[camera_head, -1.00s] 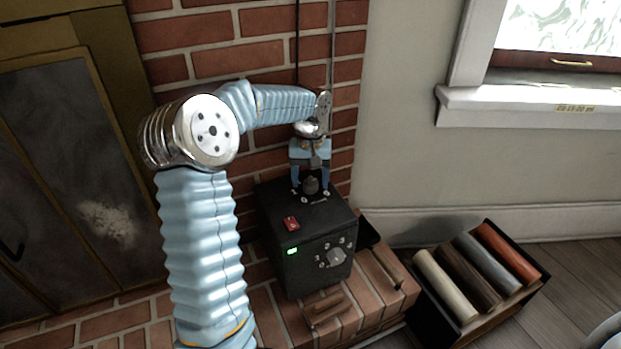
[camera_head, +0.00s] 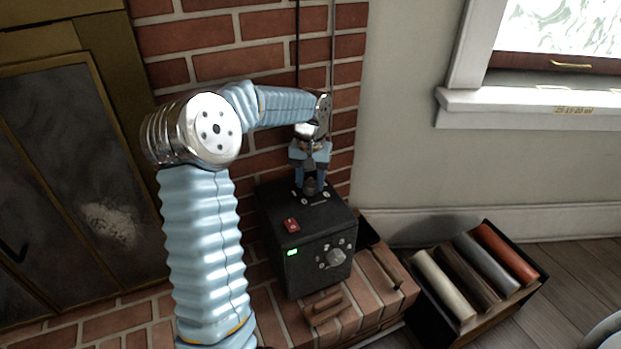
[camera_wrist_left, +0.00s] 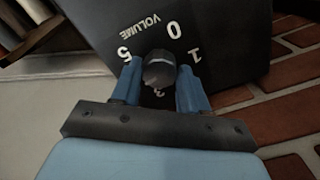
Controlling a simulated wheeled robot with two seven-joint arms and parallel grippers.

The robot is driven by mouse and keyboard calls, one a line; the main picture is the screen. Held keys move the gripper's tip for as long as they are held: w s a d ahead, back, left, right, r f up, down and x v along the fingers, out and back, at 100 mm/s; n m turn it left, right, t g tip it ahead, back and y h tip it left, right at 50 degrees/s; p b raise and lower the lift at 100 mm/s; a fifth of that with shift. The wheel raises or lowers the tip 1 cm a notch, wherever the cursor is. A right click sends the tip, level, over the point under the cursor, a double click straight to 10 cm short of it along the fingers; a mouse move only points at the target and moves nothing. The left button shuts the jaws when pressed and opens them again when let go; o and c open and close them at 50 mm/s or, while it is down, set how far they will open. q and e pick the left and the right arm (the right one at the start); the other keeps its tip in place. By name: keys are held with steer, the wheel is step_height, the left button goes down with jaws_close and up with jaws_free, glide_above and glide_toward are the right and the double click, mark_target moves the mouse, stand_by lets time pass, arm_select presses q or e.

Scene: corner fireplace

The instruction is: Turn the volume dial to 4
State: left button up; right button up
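The volume dial (camera_head: 310,186) is a dark knob on top of a black box (camera_head: 275,215) on the brick hearth. In the left wrist view the dial (camera_wrist_left: 158,72) stands among white numerals, with 0, 1 and 5 readable beside the word VOLUME. Others are partly hidden by my gripper, and I cannot tell where the dial points. My left gripper (camera_head: 311,184) comes down from above, its blue fingers on either side of the dial and seemingly closed against it. My right gripper is not in view.
The box front has a second grey knob (camera_head: 337,257) with marks around it, a green light (camera_head: 292,253), and a red switch (camera_head: 291,225) on top. A rack of coloured rolls (camera_head: 453,327) stands at right. A brick wall (camera_head: 205,45) rises behind.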

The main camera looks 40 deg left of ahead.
mark_target(310, 184)
arm_select(q)
steer(key=o, duration=0.4)
step_height(310, 184, up, 14)
steer(key=p, duration=0.2)
steer(key=shift+p, duration=0.4)
steer(key=shift+f, duration=0.1)
